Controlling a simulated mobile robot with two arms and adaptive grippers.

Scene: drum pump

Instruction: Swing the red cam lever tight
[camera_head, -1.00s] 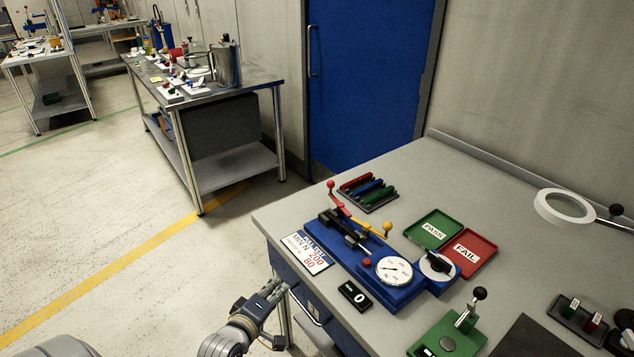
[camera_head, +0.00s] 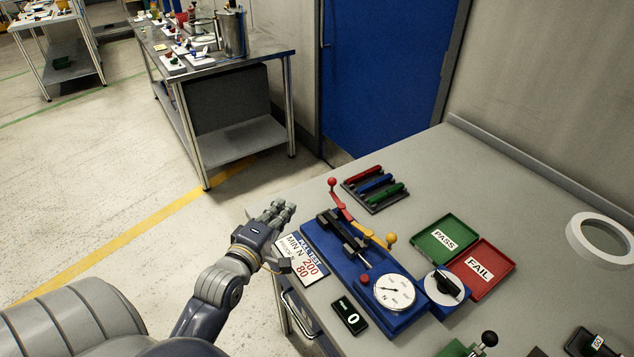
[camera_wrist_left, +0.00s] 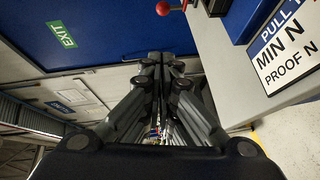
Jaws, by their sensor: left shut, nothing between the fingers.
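The red cam lever (camera_head: 340,203) stands up at the far left end of the blue pull-test fixture (camera_head: 362,291), with a red ball (camera_head: 332,182) at its tip. The ball also shows at the top of the left wrist view (camera_wrist_left: 163,8). A yellow lever with a yellow ball (camera_head: 391,239) sits beside the red one. My left gripper (camera_head: 284,208) is shut and empty, at the table's left edge, left of the lever and apart from it. In the left wrist view its fingers (camera_wrist_left: 160,62) are together. My right gripper is not in view.
The pull-test label (camera_head: 300,258) lies left of the fixture. A dial gauge (camera_head: 394,293), a small display (camera_head: 349,316), green PASS (camera_head: 445,238) and red FAIL (camera_head: 478,268) trays and a rack of colored bars (camera_head: 375,187) surround it.

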